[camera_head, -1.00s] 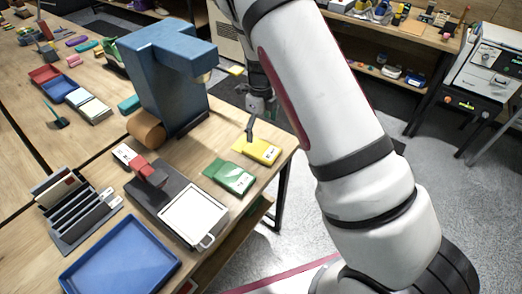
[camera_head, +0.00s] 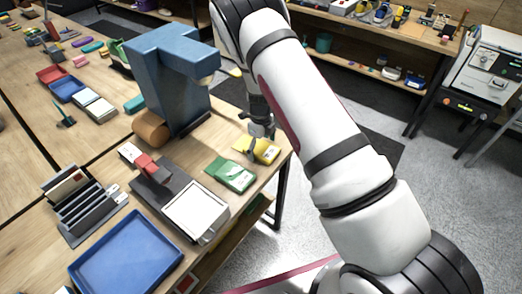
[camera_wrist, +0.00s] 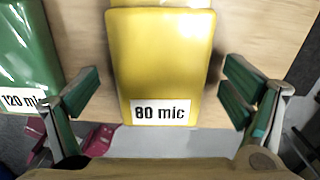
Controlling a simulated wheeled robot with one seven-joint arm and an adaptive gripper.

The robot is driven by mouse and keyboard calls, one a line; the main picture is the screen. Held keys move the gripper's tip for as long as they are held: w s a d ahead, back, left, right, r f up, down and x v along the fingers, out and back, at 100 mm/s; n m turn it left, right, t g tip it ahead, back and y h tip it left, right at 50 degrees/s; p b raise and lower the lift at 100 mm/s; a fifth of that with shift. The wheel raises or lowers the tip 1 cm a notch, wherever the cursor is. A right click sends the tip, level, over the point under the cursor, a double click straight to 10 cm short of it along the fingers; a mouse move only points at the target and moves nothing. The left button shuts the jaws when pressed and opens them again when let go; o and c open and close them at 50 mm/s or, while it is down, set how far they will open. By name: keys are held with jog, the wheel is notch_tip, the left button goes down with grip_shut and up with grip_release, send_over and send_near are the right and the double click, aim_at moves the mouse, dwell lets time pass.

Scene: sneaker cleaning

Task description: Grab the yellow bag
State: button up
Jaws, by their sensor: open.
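The yellow bag (camera_head: 262,150) lies flat on the wooden table near its right edge, beside the green bag. In the wrist view the yellow bag (camera_wrist: 162,65) fills the middle, with an "80 mic" label toward its near end. My gripper (camera_head: 254,150) is just above the yellow bag in the head view and partly covers it. In the wrist view my gripper (camera_wrist: 158,108) is open, with one finger on each side of the bag and a visible gap on both sides. Whether the fingertips touch the table cannot be told.
The green bag (camera_head: 231,174), labelled "120 mic" in the wrist view (camera_wrist: 25,55), lies close to the left finger. A tall blue machine (camera_head: 170,75) stands behind to the left. A sealer-like device (camera_head: 195,210) and blue tray (camera_head: 127,255) are nearer. The table edge is close.

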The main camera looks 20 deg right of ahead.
jog(key=c, duration=1.3)
jog(key=shift+o, duration=0.2)
jog(key=shift+r, duration=0.15)
